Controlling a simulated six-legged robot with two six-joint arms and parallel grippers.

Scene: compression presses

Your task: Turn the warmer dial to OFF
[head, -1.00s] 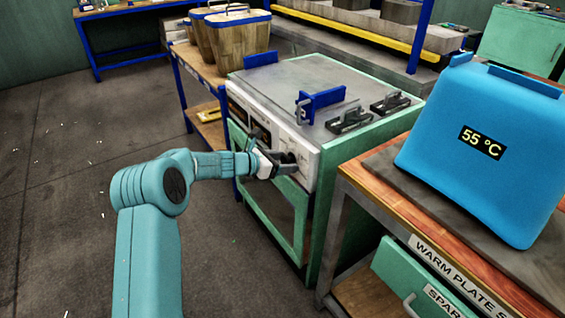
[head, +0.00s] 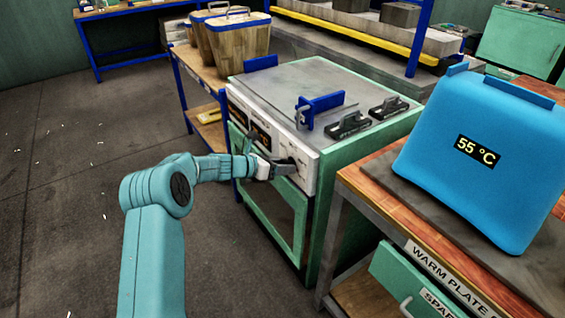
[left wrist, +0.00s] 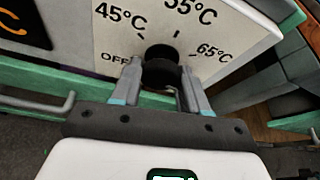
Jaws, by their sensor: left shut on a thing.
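The warmer is a green cabinet with a grey top and a white front panel (head: 298,150). In the left wrist view, its black round dial (left wrist: 160,66) sits among the printed marks OFF, 45°C, 55°C and 65°C. OFF (left wrist: 114,58) is at the dial's left, 55°C above it and 65°C at its right. My left gripper (head: 288,166) is at the panel, and its fingers (left wrist: 160,80) are shut on the dial from both sides. I cannot tell which mark the dial points to. My right gripper is not in view.
A blue unit (head: 480,160) reading 55 °C stands on the wooden bench (head: 370,200) at the right. Black clamps and a blue bracket (head: 322,108) sit on the warmer's top. Wooden baskets (head: 240,42) stand behind left.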

